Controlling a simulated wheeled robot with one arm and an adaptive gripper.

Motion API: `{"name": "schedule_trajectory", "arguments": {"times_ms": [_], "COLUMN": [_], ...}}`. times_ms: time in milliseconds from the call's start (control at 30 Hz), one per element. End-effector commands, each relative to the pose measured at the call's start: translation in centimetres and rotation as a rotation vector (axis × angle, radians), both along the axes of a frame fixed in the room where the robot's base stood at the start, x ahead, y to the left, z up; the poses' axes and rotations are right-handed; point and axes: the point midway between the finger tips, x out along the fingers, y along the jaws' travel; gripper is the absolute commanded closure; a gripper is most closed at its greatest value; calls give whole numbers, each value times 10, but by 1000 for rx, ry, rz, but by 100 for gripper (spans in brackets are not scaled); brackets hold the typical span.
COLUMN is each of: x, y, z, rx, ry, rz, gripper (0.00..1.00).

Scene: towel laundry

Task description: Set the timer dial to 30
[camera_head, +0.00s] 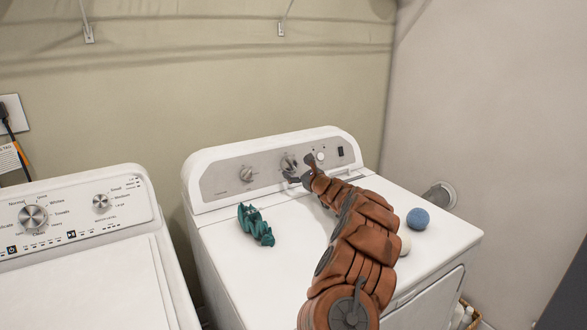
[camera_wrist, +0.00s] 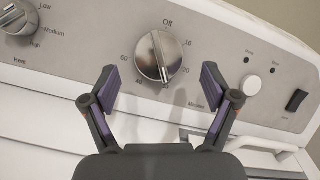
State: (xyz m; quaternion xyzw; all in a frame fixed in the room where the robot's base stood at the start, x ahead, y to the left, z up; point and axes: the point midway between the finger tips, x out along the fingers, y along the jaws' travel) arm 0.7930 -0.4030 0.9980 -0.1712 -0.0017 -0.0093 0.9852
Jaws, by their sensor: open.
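The timer dial (camera_wrist: 157,55) is a round silver knob with a raised grip bar on the dryer's grey panel. In the wrist view, "Off" is above it, 10 and 20 to its right, and 60 to its left; the marks below are partly hidden or blurred. The grip bar runs nearly upright, its lower end leaning right; I cannot tell which end points. The dial (camera_head: 288,162) also shows in the head view. My gripper (camera_wrist: 160,78) is open, with one finger on each side of the dial's lower part, apart from it. It also shows in the head view (camera_head: 300,168).
Another knob (camera_wrist: 18,18) is left of the dial. A white round button (camera_wrist: 251,85) and black switch (camera_wrist: 297,100) are to the right. A teal cloth-like item (camera_head: 255,225), a blue ball (camera_head: 417,219) and a pale ball (camera_head: 404,243) lie on the dryer top (camera_head: 285,235). A washer (camera_head: 85,285) stands left.

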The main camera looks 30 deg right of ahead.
Motion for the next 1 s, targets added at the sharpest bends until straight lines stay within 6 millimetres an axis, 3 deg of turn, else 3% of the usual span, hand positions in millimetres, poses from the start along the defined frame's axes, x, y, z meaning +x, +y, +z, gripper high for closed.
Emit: {"name": "schedule_trajectory", "arguments": {"times_ms": [700,1000], "x": [-82,-95], "y": [1,3], "z": [0,-1], "rx": [4,1], "ry": [-1,0], "rz": [-1,2], "gripper": [14,14]}}
